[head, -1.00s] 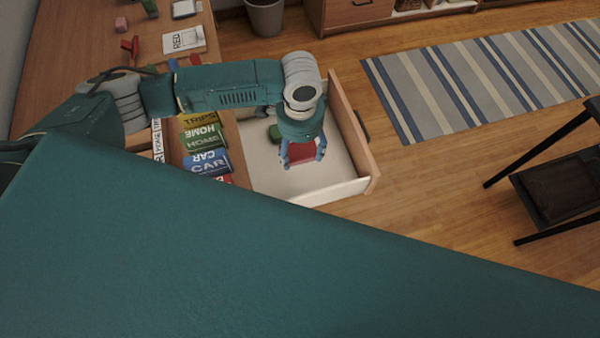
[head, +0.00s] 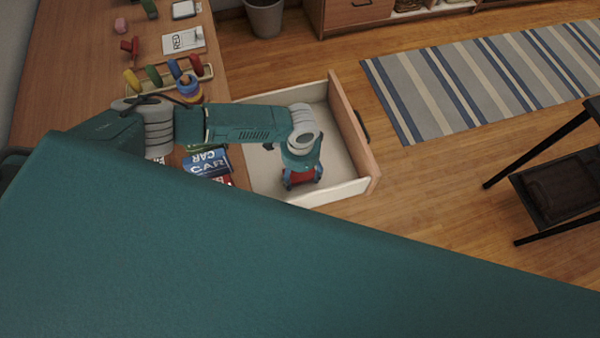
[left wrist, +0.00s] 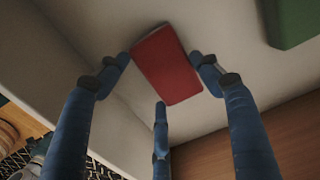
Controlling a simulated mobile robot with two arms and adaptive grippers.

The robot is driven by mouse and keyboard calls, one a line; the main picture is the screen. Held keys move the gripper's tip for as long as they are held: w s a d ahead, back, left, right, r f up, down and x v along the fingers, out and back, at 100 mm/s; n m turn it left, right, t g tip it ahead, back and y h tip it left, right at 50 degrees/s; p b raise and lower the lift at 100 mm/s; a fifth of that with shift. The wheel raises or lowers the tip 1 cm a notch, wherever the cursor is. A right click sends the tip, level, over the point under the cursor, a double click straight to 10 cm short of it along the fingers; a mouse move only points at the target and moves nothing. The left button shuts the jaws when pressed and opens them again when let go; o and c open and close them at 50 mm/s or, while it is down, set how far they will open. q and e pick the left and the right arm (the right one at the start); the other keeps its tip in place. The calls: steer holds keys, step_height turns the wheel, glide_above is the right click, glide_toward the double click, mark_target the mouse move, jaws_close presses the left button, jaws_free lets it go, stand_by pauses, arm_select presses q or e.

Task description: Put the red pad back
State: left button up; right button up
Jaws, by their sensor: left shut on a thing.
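The red pad (head: 304,175) is between the fingers of my left gripper (head: 302,183), low inside the front part of an open white drawer (head: 345,190). In the left wrist view the red pad (left wrist: 167,65) shows between the blue fingers of my left gripper (left wrist: 163,78), which is shut on it. The pale drawer floor is behind it; I cannot tell whether the pad touches the floor. A green block-like thing (left wrist: 293,22) lies in the drawer, apart from the pad. My right gripper is not in view.
The drawer's wooden front (head: 352,125) and walls surround my gripper. A striped rug (head: 480,80) lies on the floor.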

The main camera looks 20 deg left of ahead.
mark_target(300, 177)
arm_select(q)
steer(key=o, duration=1.1)
steer(key=shift+a+f, duration=0.1)
steer(key=shift+a, duration=0.05)
step_height(300, 177, up, 12)
steer(key=shift+r, duration=0.1)
